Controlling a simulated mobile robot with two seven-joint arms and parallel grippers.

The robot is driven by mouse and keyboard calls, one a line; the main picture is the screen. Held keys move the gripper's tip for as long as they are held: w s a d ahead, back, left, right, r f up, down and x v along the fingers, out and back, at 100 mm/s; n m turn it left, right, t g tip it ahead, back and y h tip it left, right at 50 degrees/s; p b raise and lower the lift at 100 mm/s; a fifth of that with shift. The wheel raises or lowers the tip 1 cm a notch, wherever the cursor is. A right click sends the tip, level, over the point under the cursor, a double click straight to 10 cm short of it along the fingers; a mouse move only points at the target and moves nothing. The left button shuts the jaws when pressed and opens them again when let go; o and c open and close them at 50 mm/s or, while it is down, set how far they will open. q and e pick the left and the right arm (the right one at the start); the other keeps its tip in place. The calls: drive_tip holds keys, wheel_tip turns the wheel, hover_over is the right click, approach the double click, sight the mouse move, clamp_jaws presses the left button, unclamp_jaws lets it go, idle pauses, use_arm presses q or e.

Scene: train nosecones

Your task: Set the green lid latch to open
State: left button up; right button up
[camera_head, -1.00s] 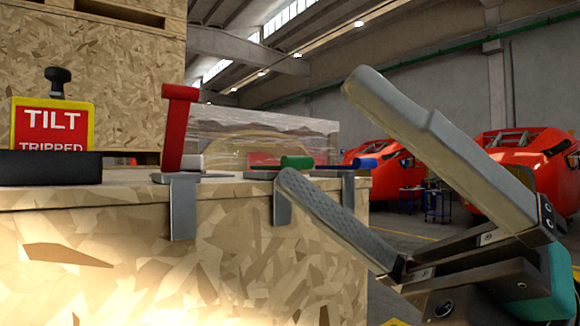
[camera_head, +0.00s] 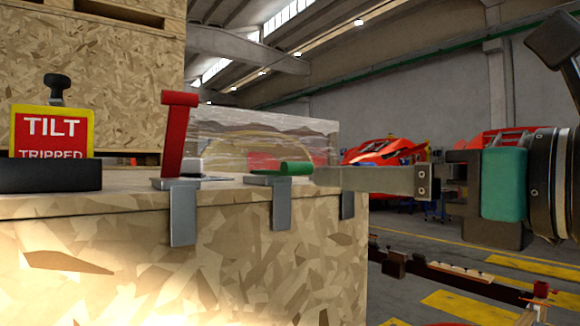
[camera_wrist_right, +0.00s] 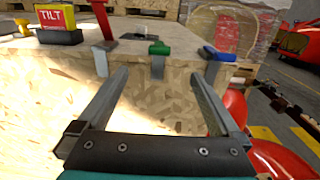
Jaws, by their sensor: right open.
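The green lid latch (camera_head: 297,168) lies flat on the top front edge of the wooden crate (camera_head: 120,245), with its metal bracket hanging down the front face. My right gripper (camera_head: 318,178) comes in from the right, level, its tips close to the green handle in the head view. In the right wrist view my right gripper (camera_wrist_right: 158,75) is open and empty. The green latch (camera_wrist_right: 159,48) stands ahead, lined up between the two fingers and slightly beyond them. I cannot tell if a finger touches it. My left gripper is out of view.
The red latch (camera_head: 176,135) stands upright left of the green one. The blue latch (camera_wrist_right: 217,54) lies flat to the right; my gripper hides its handle in the head view. A tilt sign (camera_head: 52,132) and a plastic-wrapped load (camera_head: 262,140) are nearby.

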sight(300, 173)
drive_tip(key=p+x, duration=0.3)
drive_tip(key=x, duration=1)
drive_tip(key=shift+w+a, duration=0.2)
drive_tip(key=shift+a, duration=0.05)
clamp_jaws()
